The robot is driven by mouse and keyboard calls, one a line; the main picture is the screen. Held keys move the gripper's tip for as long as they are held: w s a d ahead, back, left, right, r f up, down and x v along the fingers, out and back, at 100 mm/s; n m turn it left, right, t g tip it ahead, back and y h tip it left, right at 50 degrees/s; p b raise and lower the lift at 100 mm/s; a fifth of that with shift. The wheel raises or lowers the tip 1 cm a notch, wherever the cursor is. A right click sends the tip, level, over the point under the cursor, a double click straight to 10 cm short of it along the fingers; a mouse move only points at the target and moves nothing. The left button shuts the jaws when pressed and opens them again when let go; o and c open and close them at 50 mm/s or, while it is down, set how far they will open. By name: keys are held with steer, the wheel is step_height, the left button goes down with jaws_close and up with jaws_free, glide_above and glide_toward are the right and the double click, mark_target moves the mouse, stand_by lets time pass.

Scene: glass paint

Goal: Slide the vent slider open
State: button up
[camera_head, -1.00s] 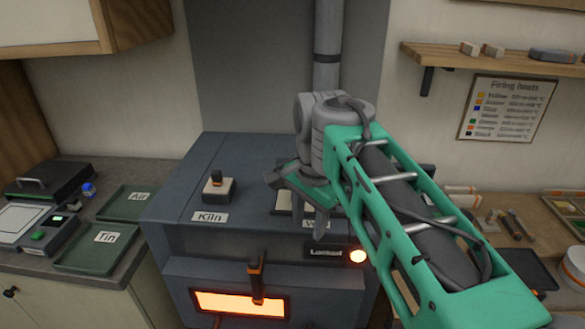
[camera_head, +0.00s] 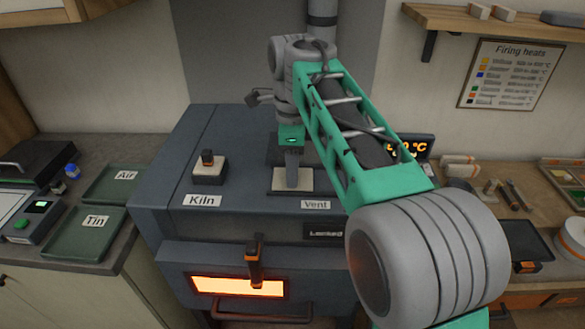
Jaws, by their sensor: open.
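The grey kiln (camera_head: 165,190) stands in the middle. On its top, the cream vent plate (camera_head: 309,183) lies just behind the "Vent" label (camera_head: 315,205). My gripper (camera_head: 292,183) points down over this plate, with a grey finger in front of its middle. The jaws are open, but the gap between the fingers does not show from here. The vent slider's handle is hidden behind my gripper. I cannot tell whether the fingers touch it.
A kiln switch (camera_head: 208,165) stands left of the vent on the kiln top. A glowing window (camera_head: 238,285) with an upright handle (camera_head: 254,263) is on the kiln front. A "Locked" sign (camera_head: 324,230) sits beside my arm. Trays (camera_head: 85,230) lie at left.

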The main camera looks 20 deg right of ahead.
steer(key=shift+c, duration=0.3)
steer(key=shift+r, duration=0.1)
jaws_close()
stand_by(0.9)
